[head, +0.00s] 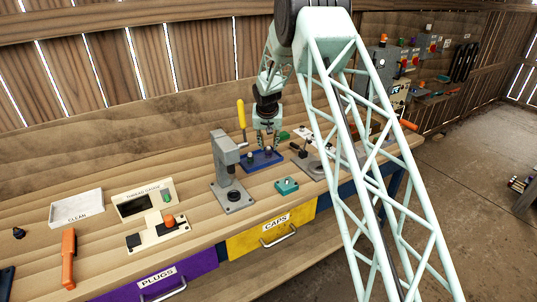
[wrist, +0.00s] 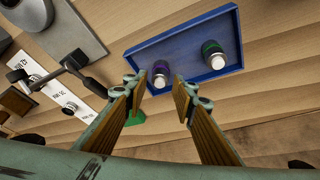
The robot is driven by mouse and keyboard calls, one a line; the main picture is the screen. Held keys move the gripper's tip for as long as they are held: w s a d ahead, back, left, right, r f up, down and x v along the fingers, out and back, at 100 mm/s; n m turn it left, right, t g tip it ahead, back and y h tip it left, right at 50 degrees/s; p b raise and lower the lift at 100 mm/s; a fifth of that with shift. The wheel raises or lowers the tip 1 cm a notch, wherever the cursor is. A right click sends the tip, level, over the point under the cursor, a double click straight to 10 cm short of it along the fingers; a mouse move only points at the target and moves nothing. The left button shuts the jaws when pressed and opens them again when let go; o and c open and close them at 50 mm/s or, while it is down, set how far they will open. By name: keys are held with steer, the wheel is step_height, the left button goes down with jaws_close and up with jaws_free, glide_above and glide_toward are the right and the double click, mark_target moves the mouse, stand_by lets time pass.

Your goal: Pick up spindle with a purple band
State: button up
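In the wrist view, a spindle with a purple band (wrist: 160,73) stands in a blue tray (wrist: 135,56). It has a light metal end and a dark purple body. A second spindle with a green band (wrist: 213,55) stands to its right in the same tray. My gripper (wrist: 164,92) is open and empty. Its fingertips are at the tray's near edge, and the purple-banded spindle shows just beyond the gap between them. In the head view, my gripper (head: 266,141) is above the blue tray (head: 262,162) on the bench; the band colours are too small to tell there.
A grey press (head: 226,172) stands left of the tray. A teal block (head: 287,186) is in front of it. A yellow-handled tool (head: 241,115) stands behind. A green piece (wrist: 136,117) lies below the tray's near edge. The bench has bare wood near the thread gauge (head: 143,199).

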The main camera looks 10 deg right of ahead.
mark_target(268, 148)
stand_by(0.4)
steer(key=shift+x, duration=2.65)
steer(key=shift+c, duration=0.9)
steer(key=c, duration=0.5)
